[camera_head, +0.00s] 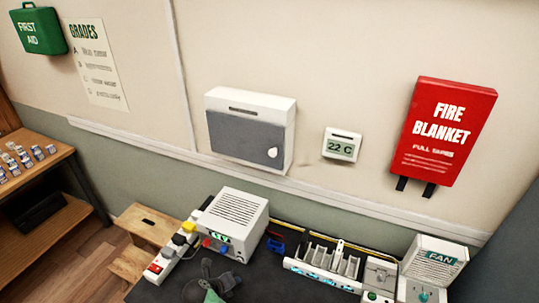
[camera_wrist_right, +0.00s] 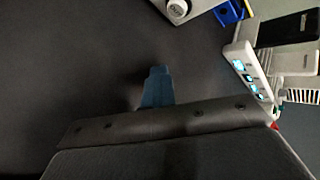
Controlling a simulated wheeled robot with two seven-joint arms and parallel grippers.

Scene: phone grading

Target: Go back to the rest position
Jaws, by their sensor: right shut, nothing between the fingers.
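My right gripper (camera_wrist_right: 157,72) shows in the right wrist view as narrow blue-grey fingers beyond its dark grey body. It is shut, with nothing between the fingers, above the dark bench top (camera_wrist_right: 75,70). A dark grey shape with a green part (camera_head: 212,294) shows at the bottom edge of the head view, in front of the white power supply box (camera_head: 237,222); it is cut off and I cannot tell clearly what it is. My left gripper is not in view.
A white slotted rack (camera_head: 322,267) stands right of a blue holder (camera_head: 275,246); a FAN unit (camera_head: 434,262) is further right. A power strip (camera_head: 172,252) lies left of the power supply. A wooden stool (camera_head: 147,222) is beside the bench. The bench top near the gripper looks clear.

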